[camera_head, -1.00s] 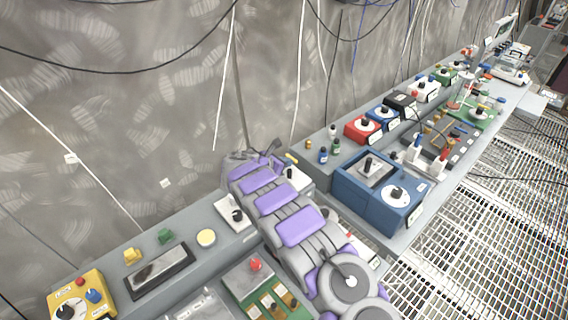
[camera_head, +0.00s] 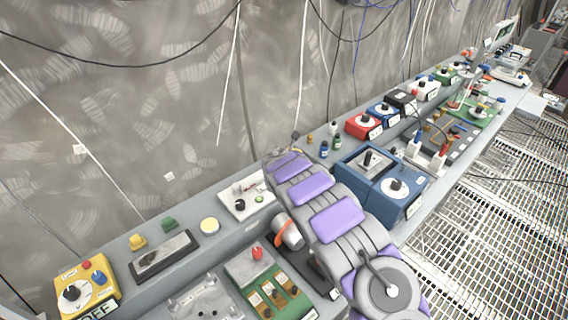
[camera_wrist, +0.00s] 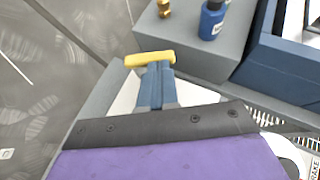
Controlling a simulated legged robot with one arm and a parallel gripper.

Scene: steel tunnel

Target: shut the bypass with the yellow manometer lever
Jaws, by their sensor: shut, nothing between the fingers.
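In the wrist view a yellow lever (camera_wrist: 150,58) lies roughly crosswise just beyond the tips of my gripper (camera_wrist: 155,70). The blue-grey fingers are together with nothing between them. The tips look very close to the lever; I cannot tell whether they touch it. A white surface (camera_wrist: 125,98) shows beside and below the fingers, partly hidden by my wrist. In the head view my arm hides the yellow lever and the gripper's fingers. A white panel (camera_head: 236,191) with a black knob (camera_head: 239,204) and a small green part shows left of my arm.
A blue box with a dial (camera_head: 395,187) stands right of my arm. A blue bottle (camera_wrist: 212,20) sits on the grey ledge beyond the lever. A yellow box (camera_head: 86,287) stands at the bench's left end. Cables hang along the wall. Grating floor lies to the right.

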